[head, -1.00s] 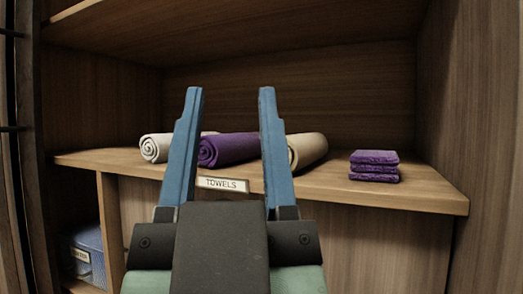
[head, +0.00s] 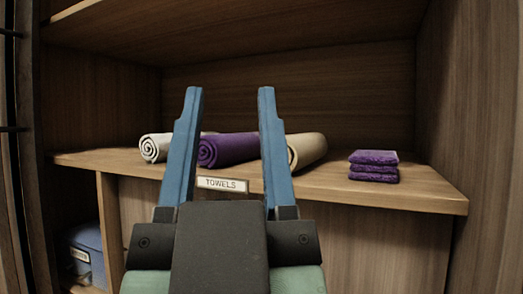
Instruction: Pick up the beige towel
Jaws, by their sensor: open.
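The beige towel (head: 307,149) is rolled and lies on the wooden shelf (head: 330,192), to the right of a rolled purple towel (head: 229,149). Its left end is partly hidden behind my gripper's right finger. My gripper (head: 231,95) is in front of the shelf with its two blue fingers upright in the picture and wide apart. Nothing is held between them. The purple towel shows in the gap between the fingers, and the beige towel is just right of the right finger.
A rolled white towel (head: 155,147) lies at the left of the row. Folded purple cloths (head: 374,166) are stacked at the right. A TOWELS label (head: 222,184) is on the shelf's front edge. An upper shelf (head: 250,22) and side walls enclose the space. A blue container (head: 84,253) stands below left.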

